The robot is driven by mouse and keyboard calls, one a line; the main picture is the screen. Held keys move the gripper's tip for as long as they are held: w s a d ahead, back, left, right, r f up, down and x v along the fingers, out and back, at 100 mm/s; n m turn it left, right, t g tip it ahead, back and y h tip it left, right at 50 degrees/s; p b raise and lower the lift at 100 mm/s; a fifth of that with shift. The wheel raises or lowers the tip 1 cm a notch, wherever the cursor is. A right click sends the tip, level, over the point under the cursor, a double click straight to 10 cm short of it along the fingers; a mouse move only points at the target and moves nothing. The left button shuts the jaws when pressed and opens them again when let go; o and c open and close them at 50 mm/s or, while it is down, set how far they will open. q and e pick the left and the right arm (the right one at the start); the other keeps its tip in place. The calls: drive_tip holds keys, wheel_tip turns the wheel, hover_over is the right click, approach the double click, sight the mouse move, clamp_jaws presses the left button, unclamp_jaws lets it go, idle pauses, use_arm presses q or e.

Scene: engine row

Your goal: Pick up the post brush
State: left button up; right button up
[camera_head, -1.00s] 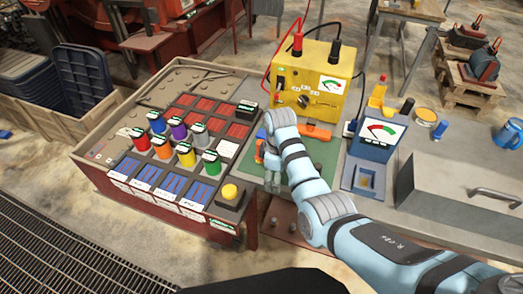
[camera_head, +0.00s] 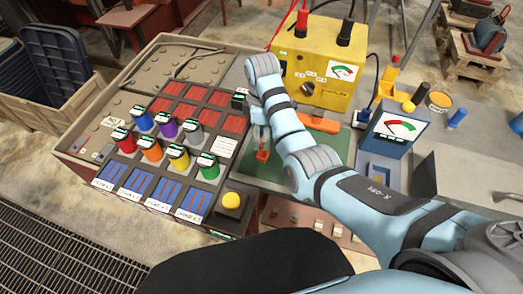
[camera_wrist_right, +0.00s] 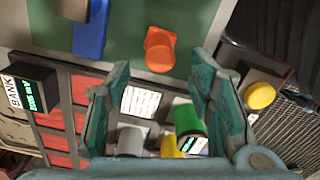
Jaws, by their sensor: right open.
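A small orange piece (camera_head: 262,156), perhaps the post brush, stands near the left edge of the green mat (camera_head: 333,148). It also shows in the right wrist view (camera_wrist_right: 160,48), seen from above, with a rounded end. My right gripper (camera_head: 261,133) is just above and behind it. In the right wrist view its teal fingers (camera_wrist_right: 160,75) are spread with nothing between them, and the orange piece lies beyond the tips. A blue piece (camera_wrist_right: 90,28) lies on the mat beside it. My left gripper is out of view.
Left of the mat is a panel with several coloured cylinders (camera_head: 178,158) and a yellow button (camera_head: 231,200). Behind is a yellow meter box (camera_head: 322,60). A blue meter (camera_head: 388,135) stands right. Another orange object (camera_head: 318,123) lies on the mat.

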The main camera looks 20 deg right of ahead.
drive_tip(key=shift+s+d+f, duration=0.1)
drive_tip(key=shift+s+f, duration=0.65)
wheel_tip(320, 180, down, 2)
drive_tip(key=shift+w, duration=0.15)
drive_tip(key=f, duration=0.1)
drive_tip(key=w+f, duration=0.1)
drive_tip(key=f+b, duration=0.1)
drive_tip(key=shift+w+d+f, duration=0.1)
drive_tip(key=shift+w+f, duration=0.25)
drive_tip(key=shift+w, duration=0.05)
drive_tip(key=shift+s+r, duration=0.2)
drive_tip(key=shift+s, duration=0.05)
drive_tip(key=shift+c, duration=0.9)
drive_tip(key=shift+s+r, duration=0.15)
drive_tip(key=shift+s, duration=0.1)
drive_tip(key=c, duration=0.6)
drive_tip(key=shift+w, duration=0.1)
clamp_jaws()
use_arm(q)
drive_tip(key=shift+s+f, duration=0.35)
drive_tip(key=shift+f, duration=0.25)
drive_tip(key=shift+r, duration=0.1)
